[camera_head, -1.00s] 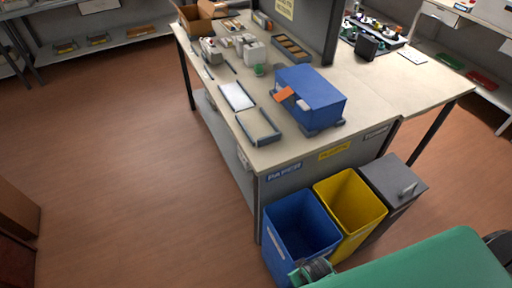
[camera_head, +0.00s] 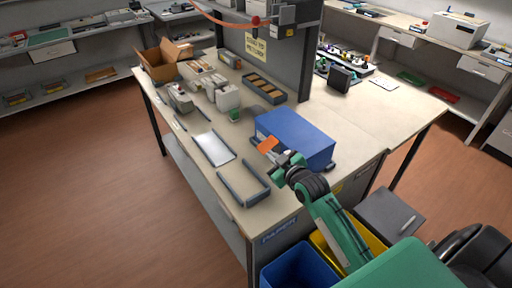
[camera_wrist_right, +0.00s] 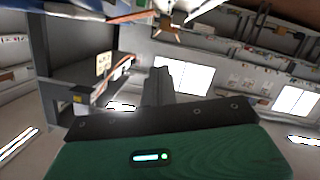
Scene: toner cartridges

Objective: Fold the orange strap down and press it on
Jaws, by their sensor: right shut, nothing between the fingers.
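The blue box (camera_head: 300,134) stands on the bench near its right front corner. The orange strap (camera_head: 268,145) is a short flap sticking out from the box's left side, raised at a slant. My right gripper (camera_head: 280,158) is shut and empty, just below and beside the strap. I cannot tell whether it touches the strap or the box. The right wrist view shows mostly the room at an angle, and neither the strap nor the box can be made out there. My left gripper is not in view.
Cartridges and a cardboard box (camera_head: 160,61) stand farther back. Blue (camera_head: 292,268), yellow (camera_head: 372,248) and grey (camera_head: 388,214) bins stand at the bench's front end.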

